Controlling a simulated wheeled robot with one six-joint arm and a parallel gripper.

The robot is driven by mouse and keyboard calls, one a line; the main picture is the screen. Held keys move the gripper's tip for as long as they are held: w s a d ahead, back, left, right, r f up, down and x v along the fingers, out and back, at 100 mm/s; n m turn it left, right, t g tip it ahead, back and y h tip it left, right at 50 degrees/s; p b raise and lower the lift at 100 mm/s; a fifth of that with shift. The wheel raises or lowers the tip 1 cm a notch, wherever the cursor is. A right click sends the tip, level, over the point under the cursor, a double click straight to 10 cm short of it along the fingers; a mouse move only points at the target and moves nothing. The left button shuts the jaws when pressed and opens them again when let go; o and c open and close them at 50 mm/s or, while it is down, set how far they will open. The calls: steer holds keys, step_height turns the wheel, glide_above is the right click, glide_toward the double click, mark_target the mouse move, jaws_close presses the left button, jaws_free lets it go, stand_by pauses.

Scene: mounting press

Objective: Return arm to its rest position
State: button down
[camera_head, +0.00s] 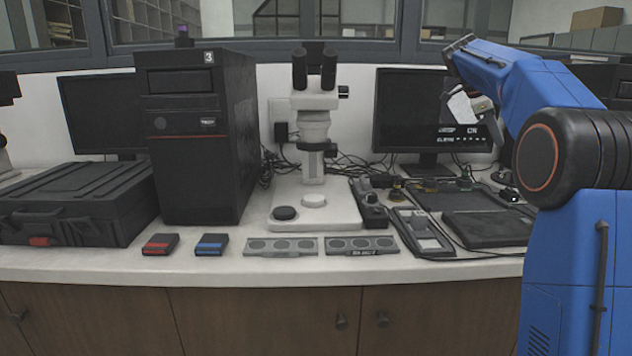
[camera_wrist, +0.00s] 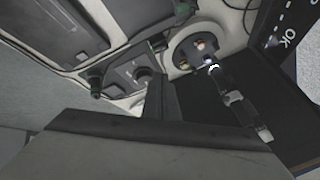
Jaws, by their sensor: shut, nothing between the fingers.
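My blue arm (camera_head: 540,85) stands at the right side of the head view, raised and bent over the back right of the bench. My gripper (camera_head: 470,108) hangs from its end in front of the right monitor, well above the bench top. It is shut and holds nothing. In the wrist view a large grey part of my own fills the bottom, and a dark finger-like part stands up from it near the middle. The fingertips are too small in the head view and partly hidden in the wrist view to make out clearly.
The right monitor (camera_head: 400,115) is close behind my gripper. Below lie dark flat devices (camera_head: 487,229) and cables. A microscope (camera_head: 314,130), a black tower (camera_head: 190,140) and a black case (camera_head: 80,200) stand left. Red (camera_head: 160,244) and blue (camera_head: 211,244) boxes and two grey plates (camera_head: 281,247) line the front.

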steer(key=s+a+f+n+t+y, duration=0.1)
steer(key=s+a+f+n, duration=0.25)
steer(key=s, duration=0.45)
steer(key=s+a+f+n+t+y, duration=0.1)
steer(key=s+a+f+n, duration=0.1)
steer(key=s+a+n, duration=0.4)
steer(key=s+a+f+n+y, duration=0.1)
steer(key=s+a+f+n, duration=0.15)
steer(key=s, duration=0.65)
steer(key=s+a+f+n+t+y, duration=0.1)
steer(key=s+a+f+n, duration=0.4)
steer(key=s+f, duration=0.6)
steer(key=s+a+f+n+t+y, duration=0.1)
steer(key=s+a+f+n+y, duration=0.2)
steer(key=s+a+f+n, duration=0.3)
steer(key=s+f+n, duration=0.1)
steer(key=s+f, duration=0.4)
steer(key=s, duration=0.2)
steer(key=shift+s+f, duration=0.15)
steer(key=shift+f, duration=0.05)
steer(key=c, duration=2.5)
jaws_free()
